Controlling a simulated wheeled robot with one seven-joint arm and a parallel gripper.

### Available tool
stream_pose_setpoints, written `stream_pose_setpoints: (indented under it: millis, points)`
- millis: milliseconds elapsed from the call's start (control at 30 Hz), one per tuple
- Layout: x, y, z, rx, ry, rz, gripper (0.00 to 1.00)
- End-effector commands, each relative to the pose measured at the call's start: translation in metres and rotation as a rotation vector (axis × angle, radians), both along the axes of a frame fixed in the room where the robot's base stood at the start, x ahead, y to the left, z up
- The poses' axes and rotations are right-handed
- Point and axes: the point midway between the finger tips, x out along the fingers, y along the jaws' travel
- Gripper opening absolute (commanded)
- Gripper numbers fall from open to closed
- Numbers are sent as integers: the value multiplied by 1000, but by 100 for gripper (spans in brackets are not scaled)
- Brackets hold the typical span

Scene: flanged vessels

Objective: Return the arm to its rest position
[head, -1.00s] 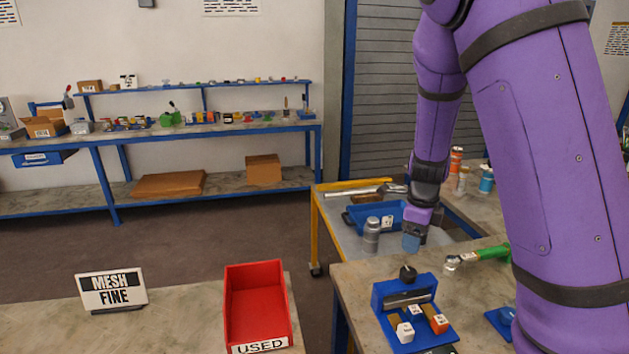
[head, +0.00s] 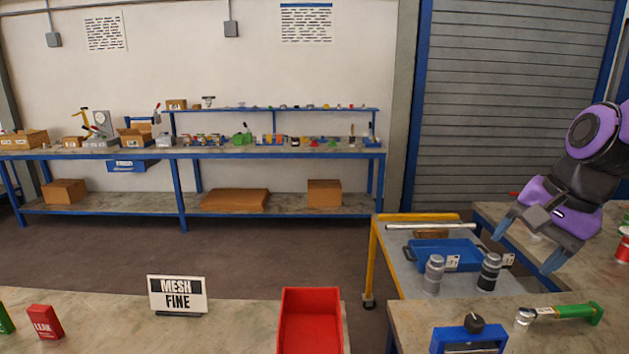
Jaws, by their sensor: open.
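My purple arm shows at the right edge in the head view, with only its end part visible. My gripper (head: 528,243) points down and to the left, its two blue-grey fingers spread wide with nothing between them. It appears above the grey cart (head: 400,268) and the near bench. Two flanged vessels stand upright on the cart: a silver one (head: 433,274) and a darker one (head: 489,271) to its right. The gripper appears apart from both.
A blue tray (head: 460,246) lies on the cart. The right bench (head: 415,318) holds a green-handled tool (head: 570,311) and a blue fixture (head: 468,338). A red bin (head: 310,325) and a "MESH FINE" sign (head: 177,293) stand on the front table. Open floor lies beyond.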

Motion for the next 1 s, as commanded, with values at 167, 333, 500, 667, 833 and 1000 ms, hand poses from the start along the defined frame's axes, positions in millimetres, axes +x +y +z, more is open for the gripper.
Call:
stream_pose_setpoints:
  millis: [167, 333, 500, 667, 833, 1000]
  points:
    - [-40, 4, 28, -133, -138, 276, 71]
    - [-74, 8, 46, -295, -235, 513, 71]
    - [-97, 11, 54, -424, -281, 667, 71]
    - [-106, 12, 56, -476, -292, 725, 71]
    - [-106, 12, 56, -479, -292, 731, 71]
    - [-106, 12, 56, -479, -293, 730, 71]
